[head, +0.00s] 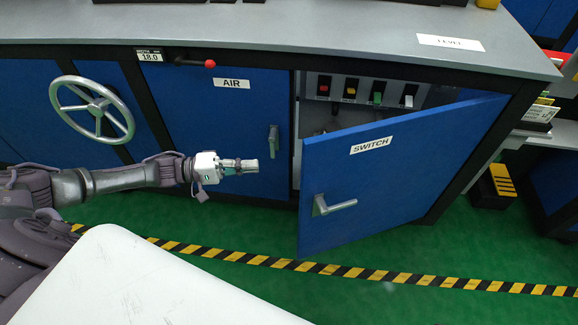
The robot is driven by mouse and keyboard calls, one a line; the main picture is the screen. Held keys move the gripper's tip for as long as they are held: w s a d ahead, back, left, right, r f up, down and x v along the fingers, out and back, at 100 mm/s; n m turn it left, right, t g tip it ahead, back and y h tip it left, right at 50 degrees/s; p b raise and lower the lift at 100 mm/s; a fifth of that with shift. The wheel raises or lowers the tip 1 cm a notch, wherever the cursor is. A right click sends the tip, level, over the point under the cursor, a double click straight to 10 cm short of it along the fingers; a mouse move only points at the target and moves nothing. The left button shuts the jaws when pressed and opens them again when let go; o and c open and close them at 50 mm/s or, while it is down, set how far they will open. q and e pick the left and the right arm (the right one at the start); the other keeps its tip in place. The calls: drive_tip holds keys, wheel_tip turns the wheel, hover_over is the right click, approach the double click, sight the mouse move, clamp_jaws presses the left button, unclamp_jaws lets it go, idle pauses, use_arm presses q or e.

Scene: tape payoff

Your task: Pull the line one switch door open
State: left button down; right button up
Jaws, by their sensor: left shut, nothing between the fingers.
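The blue switch door (405,165), labelled SWITCH, stands swung out from the cabinet, hinged at its right side. Its silver lever handle (333,205) is near the free left edge. Behind the door, the open compartment shows a row of red, yellow, green and white switches (377,97). My left gripper (250,166) is shut and empty. It is in front of the AIR door, left of the switch door and apart from its handle in the picture. My right gripper is not in view.
The closed AIR door (230,110) has its own handle (273,140). A handwheel (92,108) and a red-knobbed lever (209,64) are to the left. Yellow-black tape (330,269) crosses the green floor. A black-and-yellow step (493,187) stands at right.

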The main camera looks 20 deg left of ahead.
use_arm(q)
drive_tip(key=w+d, duration=0.1)
drive_tip(key=d, duration=0.9)
drive_tip(key=shift+w+d+b, duration=0.15)
drive_tip(key=shift+d+b, duration=0.15)
drive_tip(key=shift+d, duration=0.1)
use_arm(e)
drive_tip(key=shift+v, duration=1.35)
use_arm(q)
drive_tip(key=shift+d, duration=0.1)
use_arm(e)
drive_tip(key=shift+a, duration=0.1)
